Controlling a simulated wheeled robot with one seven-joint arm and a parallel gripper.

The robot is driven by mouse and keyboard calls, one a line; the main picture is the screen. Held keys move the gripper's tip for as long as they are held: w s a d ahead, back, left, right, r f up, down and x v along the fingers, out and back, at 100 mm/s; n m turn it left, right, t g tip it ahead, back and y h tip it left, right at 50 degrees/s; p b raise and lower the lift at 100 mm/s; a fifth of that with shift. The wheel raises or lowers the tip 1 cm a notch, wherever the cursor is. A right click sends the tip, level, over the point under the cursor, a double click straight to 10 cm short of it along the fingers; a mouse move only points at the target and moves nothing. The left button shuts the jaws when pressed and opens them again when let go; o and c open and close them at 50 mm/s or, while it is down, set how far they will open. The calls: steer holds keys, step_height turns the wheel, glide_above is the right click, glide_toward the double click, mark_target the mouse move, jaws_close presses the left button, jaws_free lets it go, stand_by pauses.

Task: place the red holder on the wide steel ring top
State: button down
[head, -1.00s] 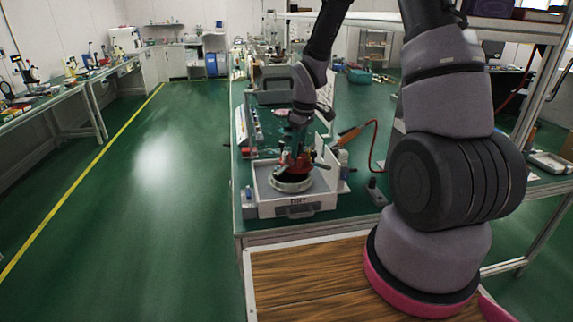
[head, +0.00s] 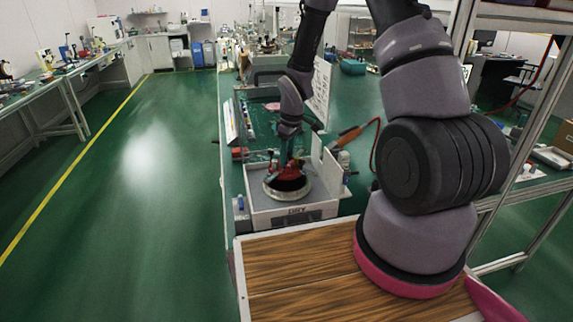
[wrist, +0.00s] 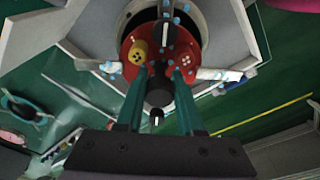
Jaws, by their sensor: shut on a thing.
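The red holder (wrist: 152,62) is a round red piece with a yellow button-like spot and a dark middle post. In the wrist view my gripper (wrist: 160,78) has its teal fingers shut around the dark post. In the head view the red holder (head: 291,170) is at my gripper (head: 287,158), just above or on the wide steel ring (head: 272,194). The ring lies in a light tray, with a dark inside. In the wrist view the holder covers part of the dark round opening. I cannot tell whether holder and ring touch.
The light grey tray (head: 312,210) has a labelled front and stands at the near end of the green bench. An orange-handled tool (head: 350,135) with a red cord lies to the right. Green floor is clear on the left.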

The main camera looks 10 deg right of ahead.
steer(key=shift+f, duration=1.5)
steer(key=shift+f, duration=0.3)
steer(key=shift+f, duration=0.35)
steer(key=c, duration=0.5)
jaws_free()
steer(key=shift+r, duration=0.1)
